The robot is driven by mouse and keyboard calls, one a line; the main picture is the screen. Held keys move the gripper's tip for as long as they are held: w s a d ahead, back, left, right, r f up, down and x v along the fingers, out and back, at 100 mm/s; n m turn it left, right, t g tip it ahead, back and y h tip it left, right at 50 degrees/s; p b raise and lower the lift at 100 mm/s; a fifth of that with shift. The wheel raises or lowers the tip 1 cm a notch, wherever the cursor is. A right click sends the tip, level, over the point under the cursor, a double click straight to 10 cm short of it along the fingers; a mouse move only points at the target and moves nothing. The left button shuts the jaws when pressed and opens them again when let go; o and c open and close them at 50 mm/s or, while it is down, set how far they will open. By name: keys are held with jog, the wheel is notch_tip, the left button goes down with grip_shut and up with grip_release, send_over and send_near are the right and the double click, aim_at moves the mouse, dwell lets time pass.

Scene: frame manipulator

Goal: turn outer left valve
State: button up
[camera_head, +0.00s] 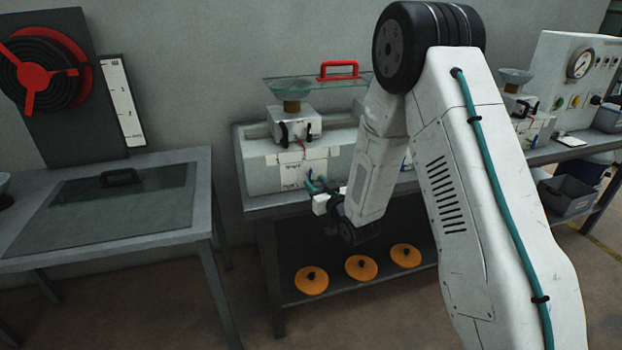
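A white box-like unit (262,172) stands on the grey bench in the middle. On top of it sits a smaller white device (294,125) with two black handles on its front. A small red handle (301,147) and a small blue handle (309,174) show on the unit's front. Which of these is the outer left valve I cannot tell. My gripper (317,186) has teal fingers and is close in front of the unit's lower front, by the blue handle. The fingers are too small to tell their gap or any contact. My arm hides the unit's right part.
Orange discs (311,280) sit on the lower shelf. A grey table (170,236) with a glass panel stands left, below a red-armed wheel (33,74). A gauge panel (575,75) stands right.

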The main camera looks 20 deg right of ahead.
aim_at(312, 179)
jog(key=shift+w+a, duration=0.2)
jog(key=shift+w, duration=0.75)
jog(key=shift+w+a, duration=0.15)
jog(key=shift+w, duration=0.8)
grip_shut()
